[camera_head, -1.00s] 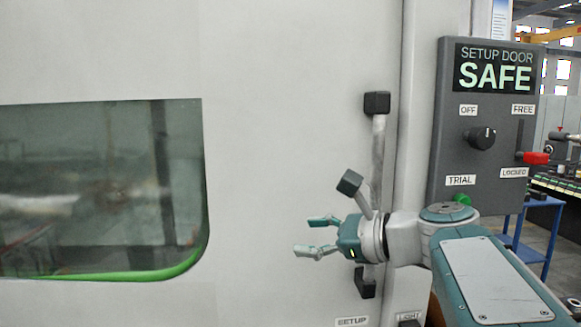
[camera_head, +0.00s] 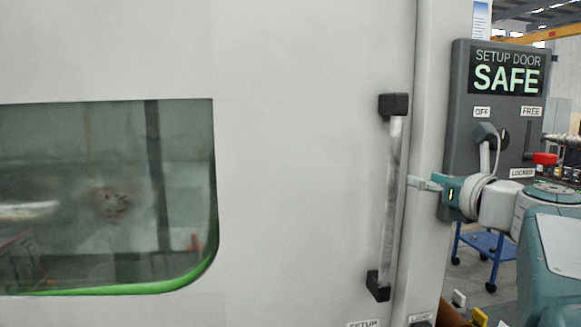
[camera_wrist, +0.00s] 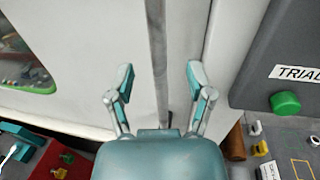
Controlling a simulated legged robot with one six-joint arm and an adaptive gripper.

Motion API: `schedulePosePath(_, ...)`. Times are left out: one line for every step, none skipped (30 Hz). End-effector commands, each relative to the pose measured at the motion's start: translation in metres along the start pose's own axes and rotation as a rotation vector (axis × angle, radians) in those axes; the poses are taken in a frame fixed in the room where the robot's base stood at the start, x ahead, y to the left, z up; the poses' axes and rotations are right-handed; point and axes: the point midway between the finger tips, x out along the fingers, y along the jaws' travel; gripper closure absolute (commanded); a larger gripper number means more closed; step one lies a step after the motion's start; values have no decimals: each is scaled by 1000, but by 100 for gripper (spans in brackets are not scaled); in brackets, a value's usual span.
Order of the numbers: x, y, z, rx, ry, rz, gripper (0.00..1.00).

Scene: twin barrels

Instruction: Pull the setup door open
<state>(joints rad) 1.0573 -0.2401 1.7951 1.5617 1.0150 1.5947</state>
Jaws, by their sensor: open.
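The setup door (camera_head: 300,150) is a large light-grey panel with a dark window, and it looks shut. Its handle (camera_head: 393,190) is an upright metal bar between two black end blocks. My gripper (camera_head: 415,182) is open and empty, pointing left, with its fingertips close to the right side of the bar at mid-height. In the wrist view, the handle (camera_wrist: 157,50) runs between the two spread fingers of my gripper (camera_wrist: 159,76). Neither finger clearly touches it there. I cannot tell how deep the bar sits between the fingers.
A dark control panel (camera_head: 461,100) right of the door reads "SETUP DOOR SAFE". Its red lever (camera_head: 545,158) sits near the LOCKED label. A green button (camera_wrist: 285,103) shows in the wrist view. A blue cart (camera_head: 484,243) stands behind. The space before the door's left side is clear.

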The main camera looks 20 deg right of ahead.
Motion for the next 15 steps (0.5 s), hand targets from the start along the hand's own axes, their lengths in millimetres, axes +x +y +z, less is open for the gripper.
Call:
schedulePosePath(10, 2, 0, 0, 1, 6, 32)
schedulePosePath(16, 3, 0, 0, 1, 8, 32)
schedulePosePath(24, 4, 0, -1, 1, 7, 32)
schedulePosePath(30, 6, 0, -3, 1, 8, 32)
schedulePosePath(35, 7, 0, -3, 1, 7, 32)
schedulePosePath(43, 6, 0, -3, 1, 7, 32)
schedulePosePath(48, 6, 0, -3, 1, 7, 32)
schedulePosePath(53, 7, 1, -4, 1, 7, 32)
schedulePosePath(60, 7, 0, -4, 1, 6, 32)
schedulePosePath(64, 8, 0, -4, 1, 7, 32)
schedulePosePath(68, 7, 1, -5, 1, 5, 32)
schedulePosePath(73, 7, 1, -5, 1, 5, 32)
schedulePosePath(76, 7, 0, -4, 1, 6, 32)
schedulePosePath(79, 6, 0, -4, 1, 5, 32)
schedulePosePath(81, 6, 0, -4, 1, 4, 32)
